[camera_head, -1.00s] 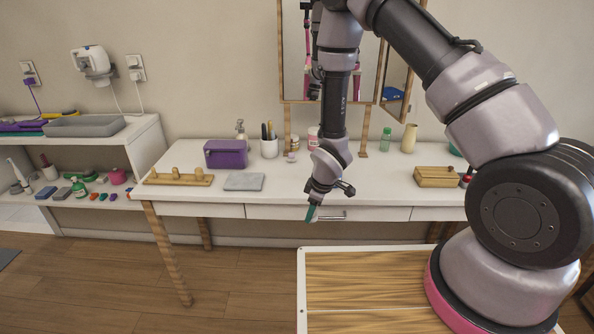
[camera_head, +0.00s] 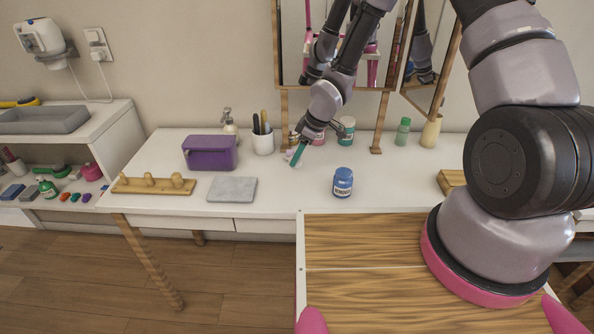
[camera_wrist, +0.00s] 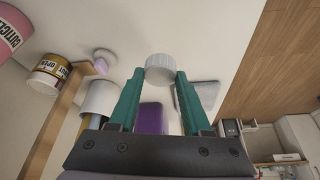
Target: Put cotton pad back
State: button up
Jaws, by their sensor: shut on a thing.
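My gripper (camera_head: 296,160) has teal fingers and reaches down over the white table, left of the blue remover jar. In the wrist view my gripper (camera_wrist: 160,80) is shut on a white, round, ribbed-edged piece (camera_wrist: 160,65), apparently the cotton pad, held between the fingertips. In the head view the held piece is too small to tell apart from what lies behind it. The blue jar (camera_head: 343,182) stands upright on the table, apart from the gripper. A pink jar (camera_head: 317,138) and a teal jar (camera_head: 346,130) stand behind.
A white cup (camera_head: 263,142) with sticks, a purple box (camera_head: 209,153), a grey slab (camera_head: 232,190) and a wooden peg stand (camera_head: 153,185) are to the left. A mirror post (camera_head: 378,128) rises at the back. The table front between slab and blue jar is clear.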

aim_at(300, 166)
notch_tip(300, 166, down, 6)
jog(key=shift+f, duration=0.1)
dwell(0.4)
jog(key=o, duration=1.2)
jog(key=v, duration=1.2)
